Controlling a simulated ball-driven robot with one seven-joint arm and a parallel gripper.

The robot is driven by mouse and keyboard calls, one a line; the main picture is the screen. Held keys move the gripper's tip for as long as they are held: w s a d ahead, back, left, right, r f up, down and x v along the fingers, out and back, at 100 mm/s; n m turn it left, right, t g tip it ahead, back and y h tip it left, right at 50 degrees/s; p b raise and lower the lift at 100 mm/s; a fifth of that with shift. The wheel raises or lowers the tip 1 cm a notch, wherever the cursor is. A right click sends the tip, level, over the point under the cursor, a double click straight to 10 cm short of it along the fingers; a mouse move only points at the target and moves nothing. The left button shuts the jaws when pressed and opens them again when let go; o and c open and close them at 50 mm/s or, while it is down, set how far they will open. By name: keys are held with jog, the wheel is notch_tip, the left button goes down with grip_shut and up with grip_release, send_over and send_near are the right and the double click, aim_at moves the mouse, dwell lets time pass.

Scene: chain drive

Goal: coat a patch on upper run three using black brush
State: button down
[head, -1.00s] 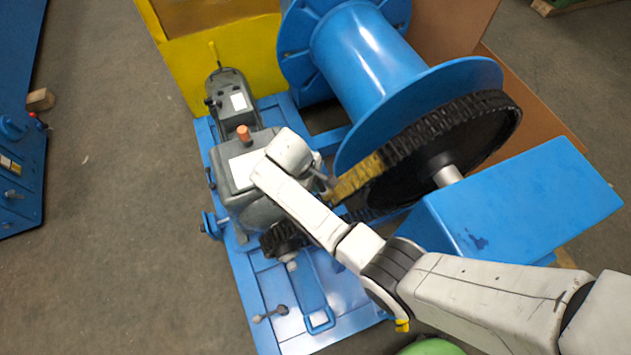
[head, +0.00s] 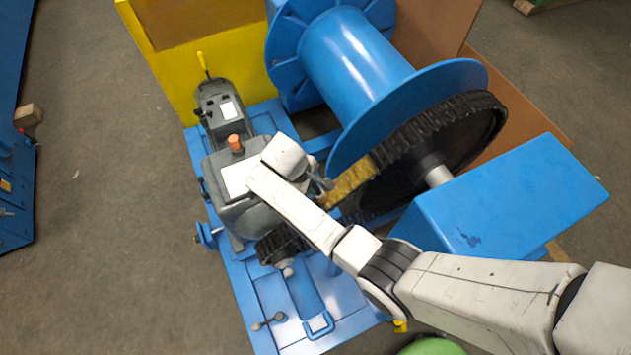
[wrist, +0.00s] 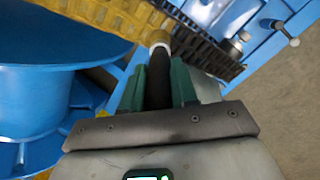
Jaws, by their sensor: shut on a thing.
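The chain's upper run (head: 348,186) slopes from the big dark sprocket (head: 440,150) down toward the small sprocket (head: 280,246). A stretch of it is yellow; the chain on the big sprocket is dark. In the wrist view the yellow chain (wrist: 112,14) crosses the top, turning dark toward the right. My gripper (wrist: 158,80) is shut on the black brush (wrist: 158,84), with its pale collar and yellowish tip at the chain's edge. Whether the tip touches the links is unclear. In the head view my gripper (head: 322,184) is beside the upper run, and the brush is mostly hidden.
A blue drum (head: 355,65) stands behind the big sprocket. A grey gearbox (head: 240,180) with an orange cap is at left. A yellow panel (head: 165,70) stands behind. Open floor lies left.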

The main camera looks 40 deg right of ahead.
jog(key=shift+a+f+b, duration=0.3)
jog(key=shift+a+f, duration=0.25)
jog(key=shift+f, duration=0.15)
jog(key=shift+r, duration=0.1)
jog(key=a+r+p, duration=0.2)
jog(key=a+r, duration=0.1)
jog(key=r, duration=0.1)
jog(key=shift+w+a+r, duration=0.35)
jog(key=shift+w, duration=0.1)
jog(key=shift+r, duration=0.1)
jog(key=shift+w+a+r, duration=0.2)
jog(key=shift+a+r, duration=0.7)
jog(key=shift+r, duration=0.2)
